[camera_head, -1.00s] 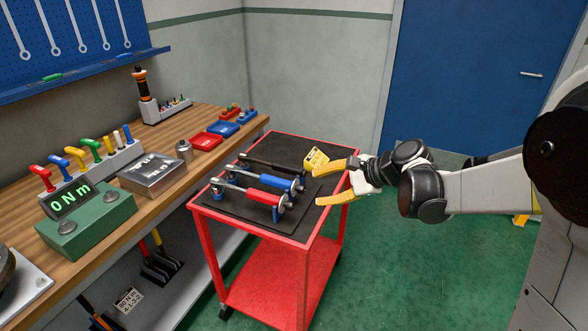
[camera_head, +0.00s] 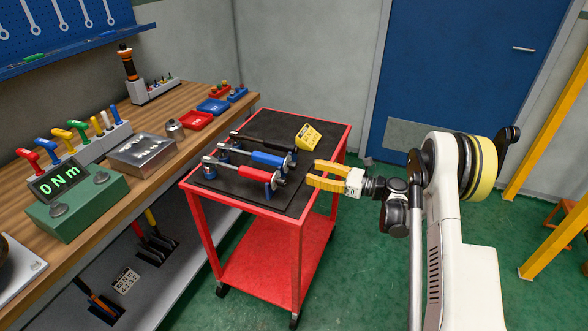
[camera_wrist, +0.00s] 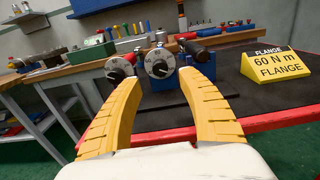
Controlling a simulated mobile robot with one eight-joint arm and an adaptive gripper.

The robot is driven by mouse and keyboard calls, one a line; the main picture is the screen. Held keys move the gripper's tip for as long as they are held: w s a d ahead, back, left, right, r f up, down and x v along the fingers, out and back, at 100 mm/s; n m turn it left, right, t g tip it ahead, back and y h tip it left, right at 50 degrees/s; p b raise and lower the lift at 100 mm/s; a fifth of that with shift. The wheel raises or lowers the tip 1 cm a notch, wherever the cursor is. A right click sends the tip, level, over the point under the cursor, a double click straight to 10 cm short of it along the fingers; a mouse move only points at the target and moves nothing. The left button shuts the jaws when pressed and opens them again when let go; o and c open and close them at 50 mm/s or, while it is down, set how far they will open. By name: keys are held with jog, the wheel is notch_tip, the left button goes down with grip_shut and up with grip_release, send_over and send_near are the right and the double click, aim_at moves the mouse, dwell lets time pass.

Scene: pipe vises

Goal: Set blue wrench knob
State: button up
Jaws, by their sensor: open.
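The blue wrench (camera_head: 268,158) lies on the dark mat of the red cart, between a red wrench (camera_head: 254,174) and a black one (camera_head: 262,143). Its round end knob points toward my gripper. In the wrist view, a white-marked dial knob (camera_wrist: 160,63), apparently the blue wrench's, faces me near the middle. The red wrench's dial (camera_wrist: 118,70) is left of it. My gripper (camera_head: 312,175) is open and empty at the cart's right edge, apart from the knob. In the wrist view its yellow fingers (camera_wrist: 160,84) stand on either side below the dials. The dial settings are too small to read.
A yellow sign (camera_head: 308,136) reading "60 N m FLANGE" in the wrist view stands on the cart's right rear. The red cart rim (camera_head: 322,193) lies below my gripper. The green tester (camera_head: 78,200) on the workbench shows "0 N m".

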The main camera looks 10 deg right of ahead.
aim_at(294, 166)
jog(key=b+x, duration=0.2)
jog(key=x, duration=0.5)
grip_shut()
